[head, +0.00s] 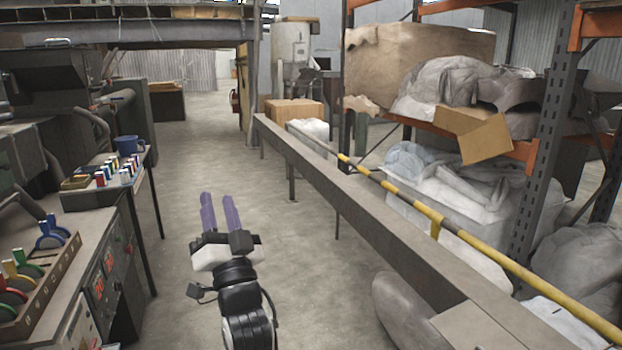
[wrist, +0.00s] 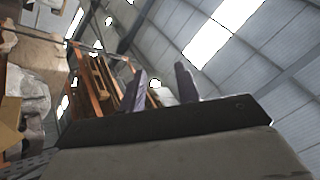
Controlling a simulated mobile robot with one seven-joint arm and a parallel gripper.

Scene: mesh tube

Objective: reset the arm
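My gripper (head: 219,211) is held out over the aisle floor in the head view, its two purple fingers pointing away from me. The fingers stand apart with a narrow gap between them, and nothing shows in the gap. In the wrist view my gripper (wrist: 160,88) points up toward the roof, with both fingers apart and empty. My gripper touches nothing in either view.
A control bench (head: 95,240) with levers and a blue mug (head: 128,145) stands at the left. A long grey rail (head: 345,195) and a yellow bar (head: 480,243) run along the right, before a loaded rack (head: 545,150). The aisle floor (head: 195,150) between is clear.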

